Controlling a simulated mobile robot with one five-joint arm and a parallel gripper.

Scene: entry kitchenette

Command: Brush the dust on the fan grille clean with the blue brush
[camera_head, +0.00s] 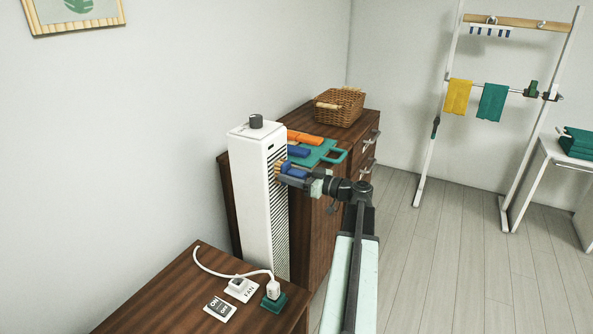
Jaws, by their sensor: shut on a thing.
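The white tower fan (252,200) stands upright left of centre, with a dark slatted grille (279,225) on its right-hand face and a dark knob (256,121) on top. My gripper (294,176) is beside the upper part of the grille, shut on the blue brush (296,172). The brush's tan bristles (279,170) point left at the grille and look to be at its surface; I cannot tell whether they touch. The gripper and brush hide part of the grille. Dust is too small to make out in this view.
A dark wooden cabinet (366,123) behind the fan bears a wicker basket (339,107), a teal tray (330,154), and orange (305,138) and blue (298,151) items. The front wooden top (160,300) holds a FAN-labelled socket (241,288), a plug (273,290) and an ON/OFF card (219,308). Floor is clear right.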

